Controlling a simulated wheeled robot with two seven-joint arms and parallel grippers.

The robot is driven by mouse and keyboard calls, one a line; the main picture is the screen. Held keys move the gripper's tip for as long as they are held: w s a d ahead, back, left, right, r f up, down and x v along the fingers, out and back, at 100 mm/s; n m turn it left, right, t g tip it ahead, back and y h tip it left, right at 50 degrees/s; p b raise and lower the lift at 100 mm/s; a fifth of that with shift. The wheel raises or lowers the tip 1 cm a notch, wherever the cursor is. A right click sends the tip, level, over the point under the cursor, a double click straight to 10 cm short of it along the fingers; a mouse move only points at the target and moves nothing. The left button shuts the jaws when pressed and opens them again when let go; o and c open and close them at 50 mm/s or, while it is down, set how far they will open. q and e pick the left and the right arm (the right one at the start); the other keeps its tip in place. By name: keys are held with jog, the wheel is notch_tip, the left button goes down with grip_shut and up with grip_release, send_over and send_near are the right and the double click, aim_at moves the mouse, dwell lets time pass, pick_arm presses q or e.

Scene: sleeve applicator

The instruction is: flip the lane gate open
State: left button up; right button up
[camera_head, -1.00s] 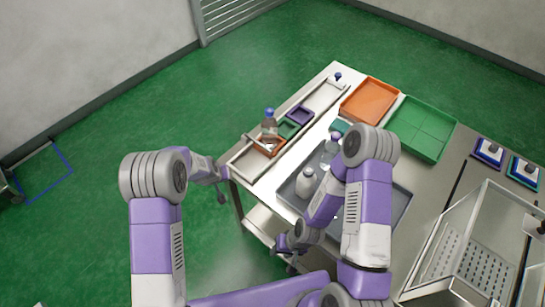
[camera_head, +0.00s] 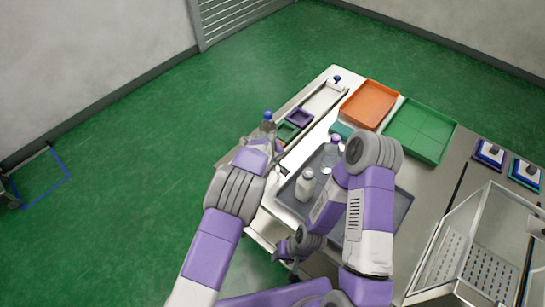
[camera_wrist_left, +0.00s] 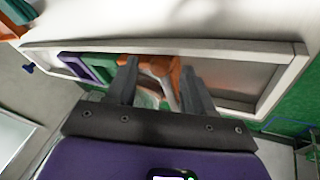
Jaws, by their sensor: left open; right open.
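The lane (camera_head: 325,98) is a long pale tray along the table's left edge, also in the left wrist view (camera_wrist_left: 285,85). It holds a purple frame (camera_head: 299,117), a green frame (camera_head: 287,131) and an orange piece, mostly hidden in the head view. In the left wrist view the orange piece (camera_wrist_left: 152,62) lies between the fingers of my open left gripper (camera_wrist_left: 158,72); contact is unclear. I cannot tell which piece is the gate. A blue-capped bottle (camera_head: 268,118) stands by the green frame. My right gripper (camera_head: 284,249) is low by the table's near edge, its jaws small and dark.
A grey tray (camera_head: 398,208) with several bottles lies under my right arm. An orange tray (camera_head: 370,103) and a green tray (camera_head: 422,130) stand behind. A metal perforated bin (camera_head: 480,265) is at right. Another blue-capped item (camera_head: 336,80) is at the lane's far end.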

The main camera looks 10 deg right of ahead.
pick_arm(q)
jog(key=shift+w+d+f, duration=0.1)
jog(key=shift+w+f, duration=0.2)
jog(key=shift+f, duration=0.25)
grip_shut()
